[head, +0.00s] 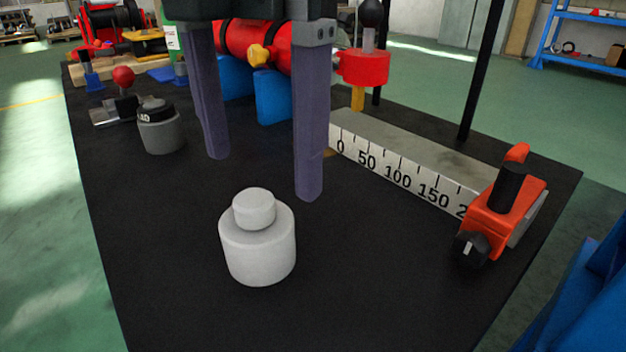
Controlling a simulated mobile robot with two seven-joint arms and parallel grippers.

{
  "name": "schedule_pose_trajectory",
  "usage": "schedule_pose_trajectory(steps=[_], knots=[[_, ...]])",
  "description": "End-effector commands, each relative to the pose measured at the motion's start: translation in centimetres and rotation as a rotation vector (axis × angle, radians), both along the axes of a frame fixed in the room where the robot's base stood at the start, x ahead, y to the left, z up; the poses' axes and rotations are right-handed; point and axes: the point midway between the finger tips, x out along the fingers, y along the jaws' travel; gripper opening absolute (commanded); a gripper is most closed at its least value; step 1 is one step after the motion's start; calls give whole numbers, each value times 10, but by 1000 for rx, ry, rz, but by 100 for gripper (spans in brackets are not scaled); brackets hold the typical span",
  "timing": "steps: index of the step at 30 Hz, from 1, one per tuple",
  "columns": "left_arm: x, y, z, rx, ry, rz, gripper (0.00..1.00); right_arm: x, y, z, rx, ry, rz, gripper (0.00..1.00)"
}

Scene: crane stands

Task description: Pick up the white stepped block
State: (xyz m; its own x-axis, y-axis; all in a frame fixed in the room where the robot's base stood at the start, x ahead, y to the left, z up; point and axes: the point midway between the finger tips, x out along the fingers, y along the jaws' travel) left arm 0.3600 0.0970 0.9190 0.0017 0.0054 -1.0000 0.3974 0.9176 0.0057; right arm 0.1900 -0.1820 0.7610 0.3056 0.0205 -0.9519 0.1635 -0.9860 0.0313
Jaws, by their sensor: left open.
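The white stepped block (259,252) stands upright on the black table top (375,290) in the front middle of the head view. It is a wide cylinder with a narrower short cylinder on top. My left gripper (264,178) comes down from the top of the view with its two long purple-grey fingers apart. It is open and empty. The fingertips appear behind and above the block, not touching it. My right gripper is not in view.
A ruler block (405,170) and an orange clamp-like device (503,207) lie at right. A red cylinder on blue supports (272,97) stands behind the fingers. The table front is clear around the block.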

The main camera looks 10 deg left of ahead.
Motion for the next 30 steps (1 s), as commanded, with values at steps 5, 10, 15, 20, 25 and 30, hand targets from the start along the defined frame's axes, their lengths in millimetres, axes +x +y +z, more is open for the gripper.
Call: schedule_pose_trajectory(steps=[5, 10, 15, 20, 25, 30], knots=[[-1, 0, -28, -2, 3, -2, 100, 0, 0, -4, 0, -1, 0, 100], [-5, 5, -51, -2, 4, -1, 100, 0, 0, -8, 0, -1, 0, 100], [-7, 6, -75, -4, 4, -3, 100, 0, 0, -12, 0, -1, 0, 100], [-6, 6, -81, -5, 0, -4, 100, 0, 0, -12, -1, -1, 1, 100], [-6, 6, -81, -5, 0, -4, 98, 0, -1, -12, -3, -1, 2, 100], [-6, 5, -80, -5, 1, -4, 79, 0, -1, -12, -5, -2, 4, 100]])
